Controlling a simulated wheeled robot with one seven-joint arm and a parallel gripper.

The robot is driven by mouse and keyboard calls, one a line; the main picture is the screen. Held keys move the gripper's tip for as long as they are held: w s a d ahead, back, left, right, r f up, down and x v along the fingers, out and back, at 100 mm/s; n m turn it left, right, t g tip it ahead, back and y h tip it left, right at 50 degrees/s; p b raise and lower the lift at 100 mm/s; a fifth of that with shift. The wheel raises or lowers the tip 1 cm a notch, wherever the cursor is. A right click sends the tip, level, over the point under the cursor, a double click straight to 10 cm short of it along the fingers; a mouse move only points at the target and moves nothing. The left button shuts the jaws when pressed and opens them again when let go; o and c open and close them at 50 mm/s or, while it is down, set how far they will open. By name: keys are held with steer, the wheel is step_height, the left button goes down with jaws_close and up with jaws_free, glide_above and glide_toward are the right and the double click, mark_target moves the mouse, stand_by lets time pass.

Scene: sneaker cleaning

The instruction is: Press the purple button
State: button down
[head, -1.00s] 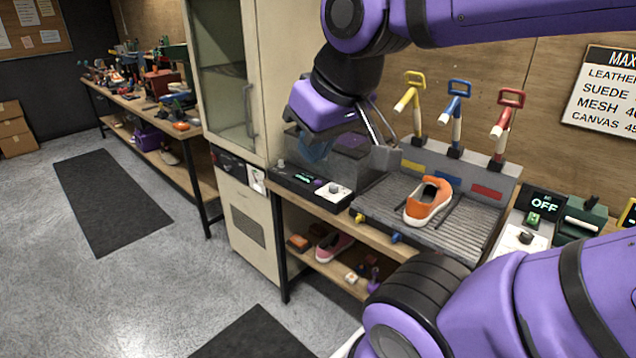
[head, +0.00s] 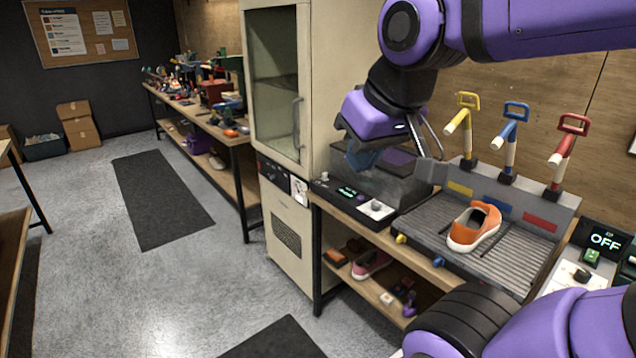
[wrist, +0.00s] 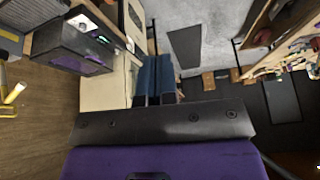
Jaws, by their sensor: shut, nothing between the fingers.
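The small purple button (head: 361,199) is on the dark control panel (head: 340,190) at the front of the machine left of the shoe rack, between a green-lit display and a white dial plate. My gripper (head: 362,160) is shut and empty, with blue-grey fingers pointing down. In the head view it appears above and behind the panel, in front of the clear tank (head: 395,180); the exact gap is hard to tell. In the wrist view my gripper (wrist: 153,82) has its fingers together, and the tank (wrist: 75,45) lies to their upper left. I cannot make out the button there.
An orange sneaker (head: 474,227) sits on the ribbed rack right of the panel, below yellow, blue and red handles. A tall cream cabinet (head: 285,230) stands left of the panel. The floor to the left is mostly clear, with dark mats (head: 160,195).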

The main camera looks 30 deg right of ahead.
steer(key=w+d+r+m+g, duration=0.1)
steer(key=w+d+m, duration=0.15)
steer(key=w, duration=0.45)
steer(key=w+d+m, duration=0.2)
steer(key=w+d, duration=0.1)
steer(key=w, duration=0.3)
steer(key=m+g+h, duration=0.4)
steer(key=m, duration=0.8)
glide_above(360, 198)
steer(key=a, duration=0.5)
step_height(360, 198, down, 27)
steer(key=shift+s+d, duration=0.2)
steer(key=x, duration=1.2)
steer(key=shift+w+a+f, duration=0.1)
steer(key=shift+a+f, duration=0.05)
steer(key=shift+f, duration=0.85)
